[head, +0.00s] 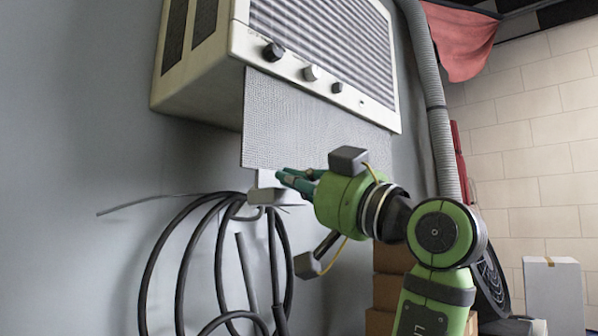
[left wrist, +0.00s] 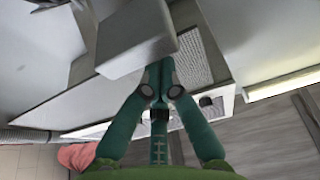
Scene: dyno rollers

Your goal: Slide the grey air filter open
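The grey air filter (head: 300,125) is a mesh panel that hangs out below the beige wall unit (head: 205,80). A pale grey tab (head: 268,188) sits at its lower left edge. My left gripper (head: 285,178) has dark green fingers at that tab. In the left wrist view the fingertips (left wrist: 162,72) come together at the edge of a grey block (left wrist: 140,42), which looks like the tab. I cannot tell whether the tab is pinched between them. The mesh also shows there (left wrist: 195,62). My right gripper is in neither view.
Black hose coils (head: 185,250) hang on the wall below the filter. A ribbed grey hose (head: 430,90) runs down the wall right of the unit. Brown boxes (head: 388,290) and a pale box (head: 553,290) stand at the lower right. Red cloth (head: 460,40) hangs at the upper right.

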